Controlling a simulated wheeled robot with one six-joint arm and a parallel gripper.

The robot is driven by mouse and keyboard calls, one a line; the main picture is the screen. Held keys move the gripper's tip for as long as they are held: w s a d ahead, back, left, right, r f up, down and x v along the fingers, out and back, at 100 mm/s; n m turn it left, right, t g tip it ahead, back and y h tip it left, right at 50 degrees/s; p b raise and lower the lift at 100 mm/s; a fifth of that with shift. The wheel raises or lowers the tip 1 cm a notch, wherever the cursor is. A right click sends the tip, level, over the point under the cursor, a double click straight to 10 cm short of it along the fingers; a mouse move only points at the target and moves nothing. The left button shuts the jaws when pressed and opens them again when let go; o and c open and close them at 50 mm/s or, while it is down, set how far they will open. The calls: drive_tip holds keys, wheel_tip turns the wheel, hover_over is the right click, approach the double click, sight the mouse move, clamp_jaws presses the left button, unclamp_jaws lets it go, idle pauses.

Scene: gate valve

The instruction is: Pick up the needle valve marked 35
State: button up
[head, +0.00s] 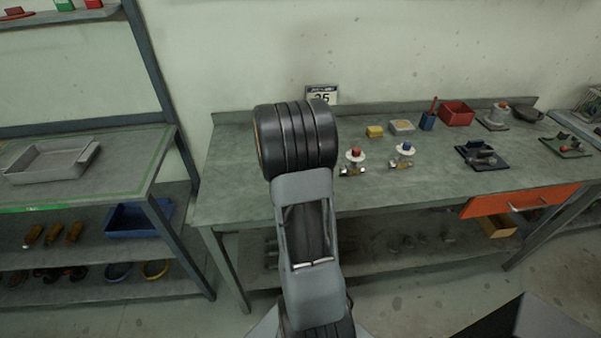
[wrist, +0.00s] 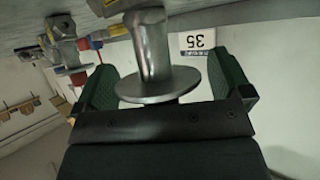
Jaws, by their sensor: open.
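The sign reading 35 (wrist: 196,40) shows upside down in the wrist view; its top part shows behind my arm in the head view (head: 322,94). In the wrist view a grey metal valve (wrist: 152,50) with a round disc handwheel stands between the green fingers of my gripper (wrist: 162,76). The fingers are apart, with a gap visible on each side of its stem. No marking is readable on the valve itself. In the head view my arm hides this valve and my gripper.
The bench's left part is clear.

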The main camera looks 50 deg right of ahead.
drive_tip(key=c, duration=1.5)
drive_tip(key=shift+c, duration=0.7)
drive_tip(key=shift+r, duration=0.1)
